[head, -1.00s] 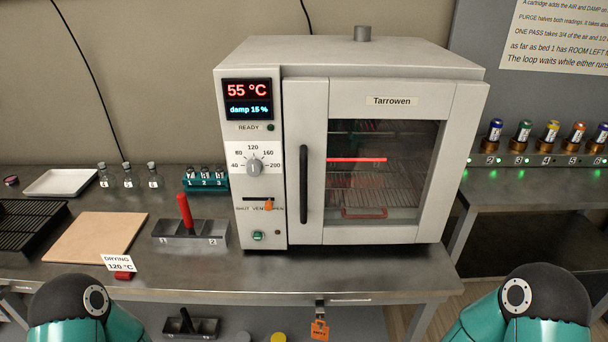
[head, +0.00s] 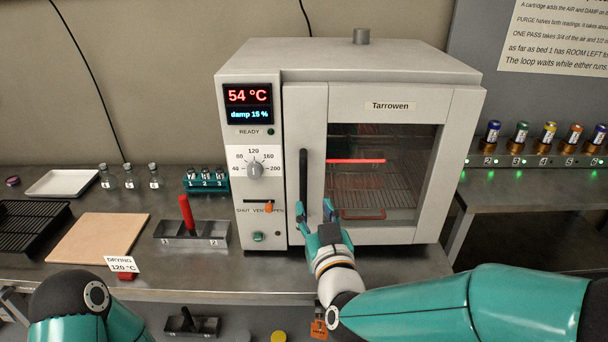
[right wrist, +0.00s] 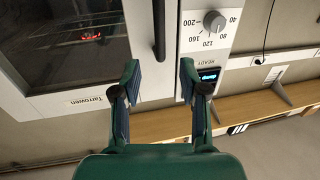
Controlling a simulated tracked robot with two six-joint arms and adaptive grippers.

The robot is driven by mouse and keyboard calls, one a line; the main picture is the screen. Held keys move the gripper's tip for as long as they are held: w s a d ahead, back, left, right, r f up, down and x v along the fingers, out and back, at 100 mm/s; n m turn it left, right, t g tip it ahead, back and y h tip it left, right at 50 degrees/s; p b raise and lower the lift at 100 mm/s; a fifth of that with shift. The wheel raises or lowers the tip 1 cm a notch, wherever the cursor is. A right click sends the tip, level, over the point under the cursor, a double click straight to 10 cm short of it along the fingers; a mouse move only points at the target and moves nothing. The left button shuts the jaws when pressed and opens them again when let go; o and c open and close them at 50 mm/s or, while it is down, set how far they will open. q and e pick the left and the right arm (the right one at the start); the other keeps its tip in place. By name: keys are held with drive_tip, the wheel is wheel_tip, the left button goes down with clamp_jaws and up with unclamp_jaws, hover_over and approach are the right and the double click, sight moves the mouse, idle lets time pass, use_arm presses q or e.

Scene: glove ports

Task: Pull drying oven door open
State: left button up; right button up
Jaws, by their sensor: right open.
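The drying oven (head: 350,60) stands on the bench with its glass-windowed door (head: 400,108) shut. The black vertical door handle (head: 303,185) is on the door's left side. My right gripper (head: 317,212) is open and empty, low in front of the door, close to the handle's lower end. In the right wrist view, which is upside down, the handle (right wrist: 159,30) lies beyond and between the open fingertips (right wrist: 160,75). The fingers do not appear to be around it. My left gripper is out of view; only part of my left arm shows at bottom left.
The oven's dial (head: 255,170) and the vent slider (head: 268,207) are left of the handle. A grey holder with a red lever (head: 187,212) and a tan board (head: 97,238) lie further left. Coloured cartridges (head: 550,134) stand on the right bench.

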sight(304, 181)
drive_tip(key=w+p, duration=0.1)
drive_tip(key=w, duration=0.2)
drive_tip(key=w+a+p, duration=0.1)
drive_tip(key=w, duration=0.3)
drive_tip(key=w+a+p, duration=0.1)
drive_tip(key=w, duration=0.3)
drive_tip(key=shift+w+a, duration=0.15)
drive_tip(key=shift+w, duration=0.1)
clamp_jaws()
